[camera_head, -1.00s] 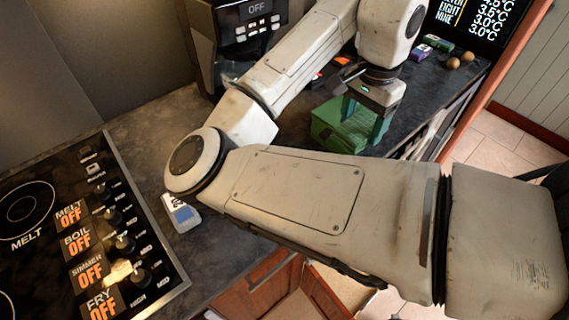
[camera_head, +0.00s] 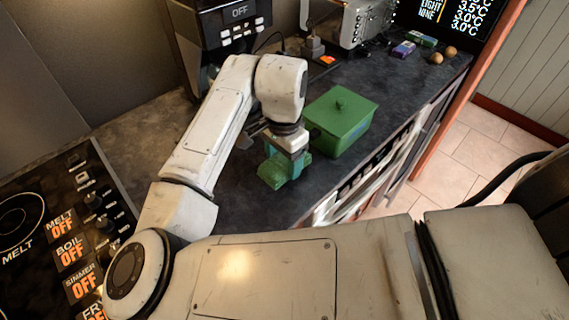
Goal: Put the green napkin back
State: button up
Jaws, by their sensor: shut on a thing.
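A small green folded thing, which looks like the green napkin (camera_head: 270,178), is at my gripper (camera_head: 286,167), low over the dark counter. My gripper points down and its teal fingers are shut on it; their green blends with it, and I cannot tell whether it touches the counter. A green lidded box (camera_head: 342,118) with a knob on top stands just right of and behind my gripper, its lid on.
The stove (camera_head: 62,235) is at the left and a coffee machine (camera_head: 232,40) at the back. A grey appliance (camera_head: 358,22), small boxes (camera_head: 404,49) and two brown balls (camera_head: 437,58) are farther back. The counter's front edge (camera_head: 385,160) runs along the right.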

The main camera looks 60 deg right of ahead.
aim_at(285, 161)
jog(key=shift+s+d+f, duration=0.1)
jog(key=shift+f, duration=1.1)
jog(key=shift+f, duration=0.15)
jog(key=o, duration=0.9)
jog(key=shift+o, duration=0.2)
notch_tip(285, 161, up, 12)
jog(key=shift+r, duration=0.2)
